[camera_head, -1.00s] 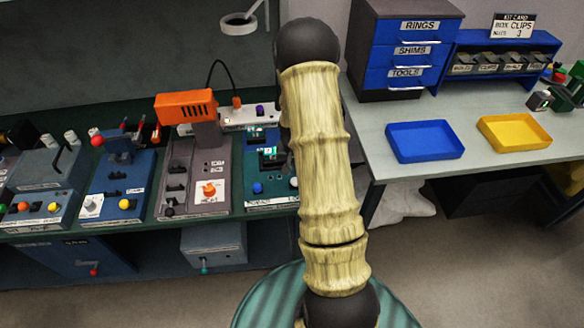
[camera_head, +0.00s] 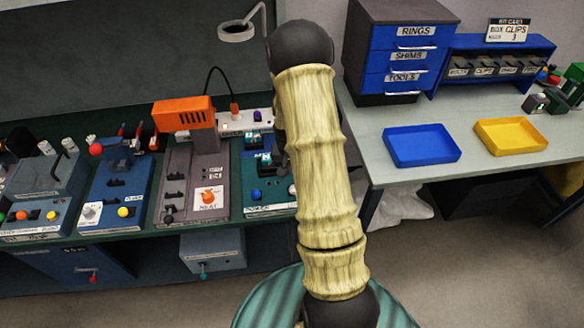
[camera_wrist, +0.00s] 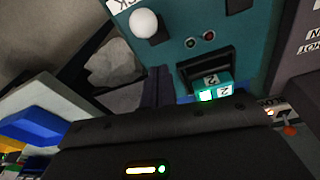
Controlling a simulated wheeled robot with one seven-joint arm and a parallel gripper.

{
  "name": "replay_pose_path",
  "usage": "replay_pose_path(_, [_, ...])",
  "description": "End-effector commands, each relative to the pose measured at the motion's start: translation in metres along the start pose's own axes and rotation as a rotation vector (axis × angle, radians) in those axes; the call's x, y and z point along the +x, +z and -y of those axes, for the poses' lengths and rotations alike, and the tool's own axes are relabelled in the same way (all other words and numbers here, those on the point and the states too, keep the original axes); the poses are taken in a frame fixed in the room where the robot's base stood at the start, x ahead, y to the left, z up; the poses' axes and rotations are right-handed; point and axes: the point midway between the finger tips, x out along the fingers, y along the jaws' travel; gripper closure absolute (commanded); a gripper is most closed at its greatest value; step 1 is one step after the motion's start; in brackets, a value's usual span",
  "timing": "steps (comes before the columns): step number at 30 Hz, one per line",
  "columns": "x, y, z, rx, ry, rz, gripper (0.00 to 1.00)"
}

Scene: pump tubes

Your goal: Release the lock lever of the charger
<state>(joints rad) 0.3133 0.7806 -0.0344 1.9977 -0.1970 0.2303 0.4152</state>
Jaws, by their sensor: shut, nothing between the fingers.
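The charger appears to be the teal station (camera_head: 270,190) on the left bench, partly behind my arm. In the wrist view its teal panel (camera_wrist: 240,50) shows a white knob (camera_wrist: 144,23), two small round sockets and a dark framed slot (camera_wrist: 207,66). Teal blocks marked 2 (camera_wrist: 211,88), one with a bright green light, sit in that slot. I cannot make out the lock lever for certain. My gripper (camera_wrist: 158,78) is shut and empty, its dark fingers over the panel's lower edge, left of the slot. In the head view my arm mostly hides it.
A grey station with an orange head (camera_head: 184,113) stands just left of the charger, with a blue clamp station (camera_head: 115,190) beyond it. A right-hand table holds a blue tray (camera_head: 421,146), a yellow tray (camera_head: 511,136) and a drawer cabinet (camera_head: 400,50).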

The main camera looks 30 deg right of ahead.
Motion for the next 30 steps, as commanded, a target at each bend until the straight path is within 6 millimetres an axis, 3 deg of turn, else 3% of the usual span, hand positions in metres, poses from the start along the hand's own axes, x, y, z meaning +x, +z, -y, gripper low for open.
replay_pose_path(14, [-0.026, -0.032, -0.006, 0.001, 0.0, 0.0, 1.0])
replay_pose_path(30, [-0.064, 0.026, -0.009, -0.009, -0.002, -0.002, 1.0])
